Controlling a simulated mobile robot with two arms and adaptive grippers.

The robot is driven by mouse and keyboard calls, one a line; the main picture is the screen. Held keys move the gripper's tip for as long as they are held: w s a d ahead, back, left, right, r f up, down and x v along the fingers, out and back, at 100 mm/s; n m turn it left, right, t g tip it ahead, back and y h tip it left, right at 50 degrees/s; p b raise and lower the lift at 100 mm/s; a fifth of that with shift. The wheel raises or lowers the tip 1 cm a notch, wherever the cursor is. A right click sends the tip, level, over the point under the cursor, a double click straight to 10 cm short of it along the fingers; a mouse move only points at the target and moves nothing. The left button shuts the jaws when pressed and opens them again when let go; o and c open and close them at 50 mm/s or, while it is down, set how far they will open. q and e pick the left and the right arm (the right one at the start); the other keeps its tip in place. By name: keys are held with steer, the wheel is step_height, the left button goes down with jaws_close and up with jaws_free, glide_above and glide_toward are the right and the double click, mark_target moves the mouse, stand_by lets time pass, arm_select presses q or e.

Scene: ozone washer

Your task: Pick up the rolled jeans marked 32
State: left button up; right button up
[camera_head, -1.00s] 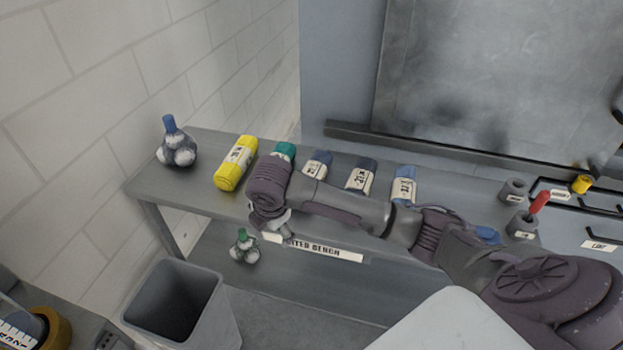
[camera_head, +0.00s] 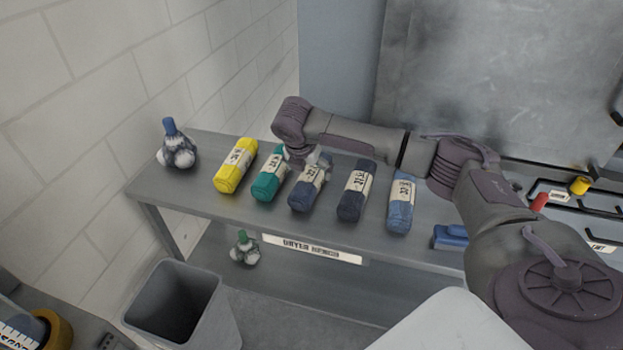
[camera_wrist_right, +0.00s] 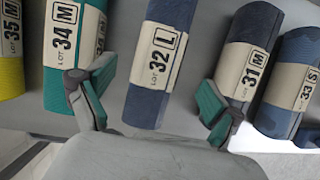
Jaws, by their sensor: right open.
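The rolled jeans marked 32 (camera_wrist_right: 158,62) are dark blue with a cream label reading "LOT 32 L". In the right wrist view they lie between the two spread fingers of my right gripper (camera_wrist_right: 150,105), with gaps on both sides. In the head view they are the middle roll (camera_head: 306,192) on the bench (camera_head: 215,208), partly hidden at their far end by my right gripper (camera_head: 312,160). My right gripper is open and empty over them. My left gripper is not in view.
Beside them lie a yellow roll (camera_head: 235,166), a green roll 34 (camera_wrist_right: 76,50), a dark roll 31 (camera_wrist_right: 246,62) and a blue roll 33 (camera_wrist_right: 293,82). A grey bin (camera_head: 175,305) stands below.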

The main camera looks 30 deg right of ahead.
mark_target(310, 174)
steer(key=shift+p+x, duration=0.6)
steer(key=shift+x, duration=2.5)
steer(key=shift+w+a, duration=0.1)
steer(key=c, duration=1.5)
steer(key=shift+r, duration=0.1)
steer(key=shift+c, duration=0.3)
steer(key=shift+r, duration=0.1)
